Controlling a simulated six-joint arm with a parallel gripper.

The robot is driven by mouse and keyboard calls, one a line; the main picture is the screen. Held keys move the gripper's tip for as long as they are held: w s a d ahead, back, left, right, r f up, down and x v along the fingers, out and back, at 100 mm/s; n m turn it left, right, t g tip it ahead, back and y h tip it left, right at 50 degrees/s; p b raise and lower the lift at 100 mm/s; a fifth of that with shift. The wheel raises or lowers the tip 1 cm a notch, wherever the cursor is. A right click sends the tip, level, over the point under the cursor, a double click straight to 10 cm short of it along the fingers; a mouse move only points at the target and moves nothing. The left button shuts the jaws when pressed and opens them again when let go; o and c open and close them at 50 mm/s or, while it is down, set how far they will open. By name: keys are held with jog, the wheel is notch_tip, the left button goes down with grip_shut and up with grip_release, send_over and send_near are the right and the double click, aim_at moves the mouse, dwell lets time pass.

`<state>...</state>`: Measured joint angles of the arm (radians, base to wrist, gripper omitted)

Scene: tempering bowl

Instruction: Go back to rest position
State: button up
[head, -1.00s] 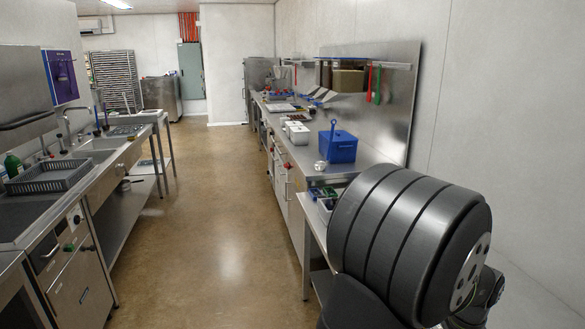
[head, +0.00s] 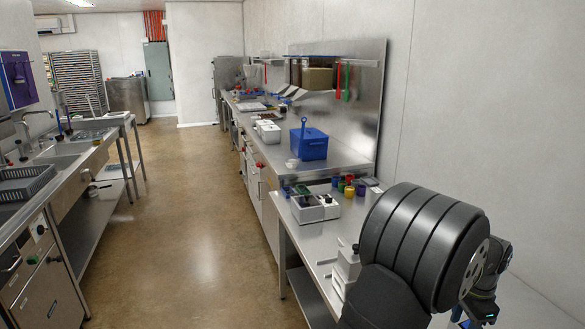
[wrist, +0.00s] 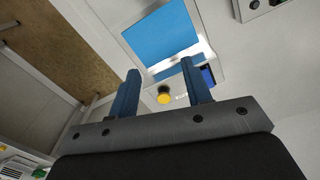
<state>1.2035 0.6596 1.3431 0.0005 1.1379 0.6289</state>
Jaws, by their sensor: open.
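My gripper (wrist: 160,67) shows in the wrist view with its two dark blue fingers spread apart and nothing held between them. A blue flat rectangle (wrist: 160,32) in a pale frame lies beyond the fingertips. A small yellow round thing (wrist: 164,98) and a small dark blue thing (wrist: 208,75) show further off, near the fingers. In the head view my large dark arm joint fills the lower right, and the fingers cannot be made out there.
A steel table (head: 316,238) stands near my arm, with white containers (head: 307,208) and several small coloured cups. Behind it, a blue box (head: 308,145) sits on the long counter. Sinks (head: 62,155) line the left. The brown floor aisle (head: 190,220) between is clear.

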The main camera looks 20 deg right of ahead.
notch_tip(320, 180, up, 11)
jog(key=n, duration=0.3)
jog(key=shift+w+d, duration=0.25)
jog(key=shift+w, duration=0.1)
dwell(0.4)
notch_tip(320, 180, down, 13)
jog(key=m, duration=0.3)
jog(key=shift+s+a, duration=0.3)
jog(key=shift+s, duration=0.05)
dwell(0.4)
